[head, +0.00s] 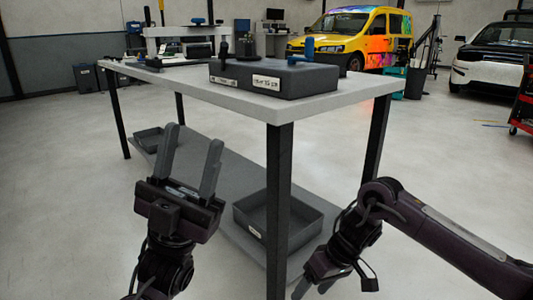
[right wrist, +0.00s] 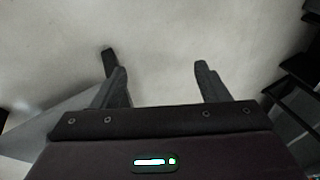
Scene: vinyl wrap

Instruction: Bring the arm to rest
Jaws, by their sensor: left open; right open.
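My left gripper (head: 190,160) is at the lower left of the head view, in front of the workbench. Its two grey fingers point up, stand apart and hold nothing. My right arm comes in from the right in the head view and bends down. My right gripper (head: 318,278) is at the bottom edge there, partly cut off, beside the bench's near leg. In the right wrist view its two dark fingers (right wrist: 160,85) are spread with only pale floor between them.
The workbench (head: 345,97) carries a dark grey box (head: 270,82) with a blue-handled tool (head: 303,48). Its lower shelf (head: 195,155) holds a grey tray (head: 307,214). A colourful van (head: 352,35) and a white car (head: 490,65) stand behind. Open floor lies right of the bench.

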